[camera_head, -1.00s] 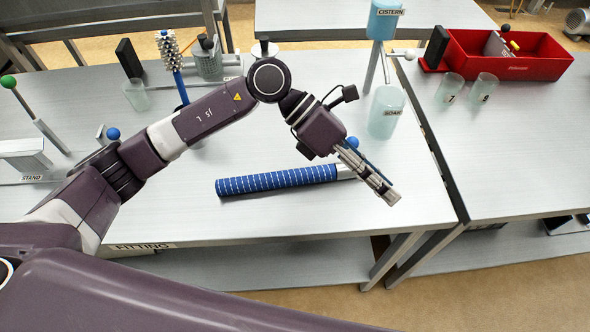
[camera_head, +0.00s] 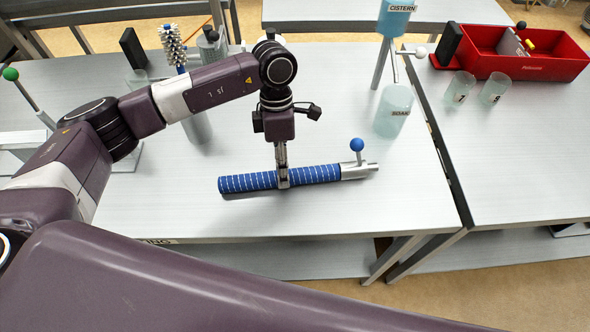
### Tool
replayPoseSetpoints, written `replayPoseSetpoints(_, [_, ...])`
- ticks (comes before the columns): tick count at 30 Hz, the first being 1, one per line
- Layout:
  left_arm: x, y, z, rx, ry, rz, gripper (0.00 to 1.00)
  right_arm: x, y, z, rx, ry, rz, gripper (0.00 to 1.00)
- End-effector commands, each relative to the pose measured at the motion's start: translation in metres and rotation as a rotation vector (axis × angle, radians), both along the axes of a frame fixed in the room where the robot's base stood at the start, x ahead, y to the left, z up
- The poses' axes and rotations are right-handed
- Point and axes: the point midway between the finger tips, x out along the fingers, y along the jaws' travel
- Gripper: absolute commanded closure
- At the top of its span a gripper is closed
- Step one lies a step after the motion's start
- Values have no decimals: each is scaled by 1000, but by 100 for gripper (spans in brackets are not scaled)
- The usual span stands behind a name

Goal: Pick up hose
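The hose (camera_head: 315,174) is a blue tube with white stripes, lying on the left metal table. Its right end has a silver fitting (camera_head: 355,171) with an upright pin topped by a blue ball (camera_head: 357,145). My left gripper (camera_head: 283,182) points straight down at the middle of the hose, its fingers at the tube. The fingers overlap the hose from above, and I cannot tell whether they are closed on it. My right gripper is not in view.
A SOAK vessel (camera_head: 394,112) stands behind the hose to the right, below the CISTERN vessel (camera_head: 395,20). A bristle brush (camera_head: 172,46) stands behind my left arm. On the right table are a red toolbox (camera_head: 540,68) and two cups (camera_head: 461,86). Table around the hose is clear.

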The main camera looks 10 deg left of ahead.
Motion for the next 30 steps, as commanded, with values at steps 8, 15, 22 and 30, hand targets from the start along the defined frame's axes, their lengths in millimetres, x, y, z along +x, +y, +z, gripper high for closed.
replayPoseSetpoints(8, [-2, -1, -11, -1, -1, -1, 66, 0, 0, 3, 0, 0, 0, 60])
replayPoseSetpoints(15, [-2, -1, -10, -2, -2, 0, 84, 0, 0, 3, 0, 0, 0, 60])
replayPoseSetpoints(22, [-2, -1, -10, -2, -2, 0, 100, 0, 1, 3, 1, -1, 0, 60])
replayPoseSetpoints(30, [-2, -2, -8, -3, -3, -1, 100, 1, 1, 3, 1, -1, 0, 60])
